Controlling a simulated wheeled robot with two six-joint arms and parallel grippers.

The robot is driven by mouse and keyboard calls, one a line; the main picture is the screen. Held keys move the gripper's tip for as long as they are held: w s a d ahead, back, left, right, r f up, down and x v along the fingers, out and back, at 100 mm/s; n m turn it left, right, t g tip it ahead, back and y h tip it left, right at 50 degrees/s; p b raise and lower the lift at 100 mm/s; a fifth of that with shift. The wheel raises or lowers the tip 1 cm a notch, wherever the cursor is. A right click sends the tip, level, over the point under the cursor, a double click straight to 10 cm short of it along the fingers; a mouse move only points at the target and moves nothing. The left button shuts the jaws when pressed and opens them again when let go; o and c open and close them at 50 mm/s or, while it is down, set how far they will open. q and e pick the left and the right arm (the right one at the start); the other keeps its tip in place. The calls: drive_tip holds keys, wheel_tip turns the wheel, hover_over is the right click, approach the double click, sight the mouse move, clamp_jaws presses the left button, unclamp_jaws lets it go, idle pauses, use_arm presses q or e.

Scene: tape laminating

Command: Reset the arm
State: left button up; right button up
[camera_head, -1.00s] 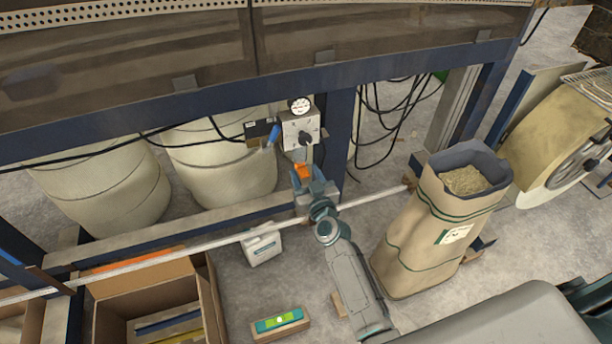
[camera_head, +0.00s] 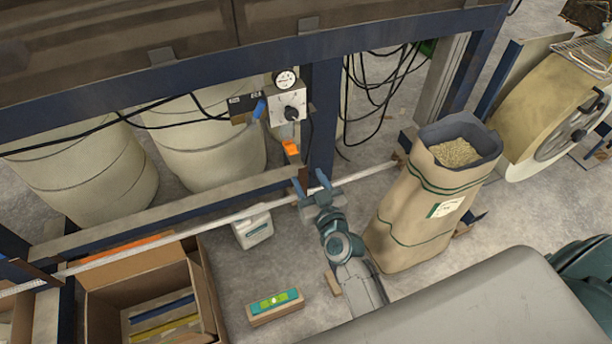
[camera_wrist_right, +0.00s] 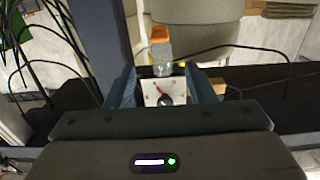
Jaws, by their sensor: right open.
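My right gripper (camera_head: 312,184) is open and empty in the head view. It is held in front of the blue post, just below the control box (camera_head: 288,108) with its dial gauge and dark knob. In the right wrist view the two blue fingers (camera_wrist_right: 166,90) stand apart, with the control box (camera_wrist_right: 152,92) and its knob seen between them and beyond. My left gripper is not in view.
An open paper sack of pellets (camera_head: 410,215) stands right of my right arm. A cardboard box (camera_head: 195,290), a white jug (camera_head: 253,230) and a green-topped block (camera_head: 274,305) are on the floor at left. A long pale rail (camera_head: 215,218) crosses behind the gripper. Black cables hang at the post.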

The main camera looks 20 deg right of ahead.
idle(0.5)
drive_tip(key=s+d+f+g+p, duration=0.1)
drive_tip(key=s+f+g, duration=0.3)
drive_tip(key=f, duration=0.6)
drive_tip(key=s+f+g+p, duration=0.15)
drive_tip(key=s+f, duration=0.35)
drive_tip(key=f, duration=0.5)
drive_tip(key=s+d+f+g+p, duration=0.1)
drive_tip(key=s+f+g, duration=0.35)
drive_tip(key=f, duration=0.55)
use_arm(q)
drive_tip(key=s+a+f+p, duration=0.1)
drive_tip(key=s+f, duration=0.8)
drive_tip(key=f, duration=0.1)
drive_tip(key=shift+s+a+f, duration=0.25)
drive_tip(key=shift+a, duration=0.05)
use_arm(e)
drive_tip(key=s+d+f+g, duration=0.2)
drive_tip(key=s+d+f, duration=0.1)
drive_tip(key=s, duration=0.5)
drive_tip(key=s+d+f+g+h, duration=0.1)
drive_tip(key=s+d+f+g, duration=0.1)
drive_tip(key=s+f, duration=0.4)
drive_tip(key=s+d+f+g, duration=0.2)
drive_tip(key=s+d+f, duration=0.2)
drive_tip(key=s, duration=0.7)
drive_tip(key=shift+s+f+g, duration=0.15)
drive_tip(key=shift+f+g, duration=0.15)
drive_tip(key=shift+f, duration=0.4)
drive_tip(key=shift+d, duration=0.1)
